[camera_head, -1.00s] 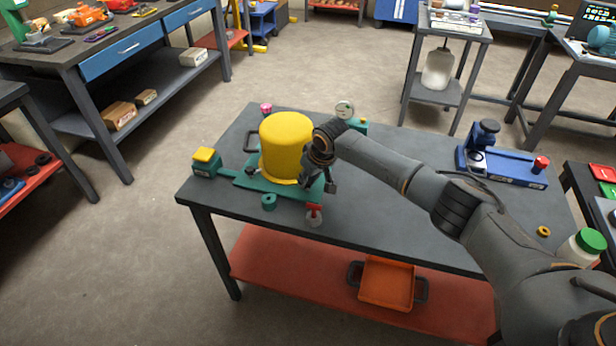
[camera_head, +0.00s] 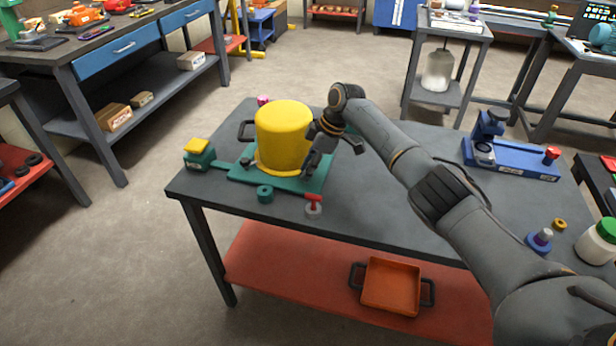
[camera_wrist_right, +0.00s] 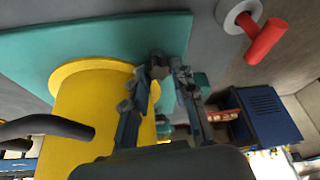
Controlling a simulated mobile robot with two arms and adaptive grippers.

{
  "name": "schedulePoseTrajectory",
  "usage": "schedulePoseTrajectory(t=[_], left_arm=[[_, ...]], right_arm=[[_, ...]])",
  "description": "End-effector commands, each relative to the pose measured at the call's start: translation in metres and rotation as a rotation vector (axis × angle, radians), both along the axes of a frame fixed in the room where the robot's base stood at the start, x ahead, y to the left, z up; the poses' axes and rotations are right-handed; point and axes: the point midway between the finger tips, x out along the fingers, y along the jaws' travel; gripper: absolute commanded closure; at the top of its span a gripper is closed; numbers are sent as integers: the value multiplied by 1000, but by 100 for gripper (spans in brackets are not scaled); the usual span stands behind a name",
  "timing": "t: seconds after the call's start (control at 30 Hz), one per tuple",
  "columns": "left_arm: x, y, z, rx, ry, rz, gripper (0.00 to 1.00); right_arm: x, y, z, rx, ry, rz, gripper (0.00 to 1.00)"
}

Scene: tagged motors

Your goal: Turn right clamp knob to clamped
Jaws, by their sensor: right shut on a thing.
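A yellow cylindrical motor (camera_head: 283,135) stands upright on a green fixture plate (camera_head: 300,185). My right gripper (camera_head: 306,172) reaches down at the motor's right side. In the right wrist view, its fingers (camera_wrist_right: 165,68) are closed around a small dark knob (camera_wrist_right: 159,68) at the plate, which I take for the right clamp knob. In the head view the gripper hides this knob, and its turn position cannot be told. A dark knob (camera_head: 245,162) sits at the motor's left side. My left gripper is not in view.
A red-handled piece (camera_head: 313,203) and a green ring (camera_head: 265,193) stand before the plate. A green block with a yellow top (camera_head: 198,152) is at left, a blue fixture (camera_head: 512,158) at right.

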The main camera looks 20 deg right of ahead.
Motion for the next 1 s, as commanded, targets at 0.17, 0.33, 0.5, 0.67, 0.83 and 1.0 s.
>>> schedulePoseTrajectory(t=[0.17,0.33,0.5,0.67,0.83,1.0], left_arm=[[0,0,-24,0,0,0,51],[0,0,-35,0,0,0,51],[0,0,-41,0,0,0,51],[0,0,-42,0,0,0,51],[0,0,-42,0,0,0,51],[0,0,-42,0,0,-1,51]], right_arm=[[2,1,-4,2,-2,118,100],[2,1,-2,0,-2,198,100],[2,0,-1,0,-3,244,100],[1,0,0,-1,-2,261,100],[1,0,0,-1,-2,264,100],[1,0,0,-2,-2,263,100]])
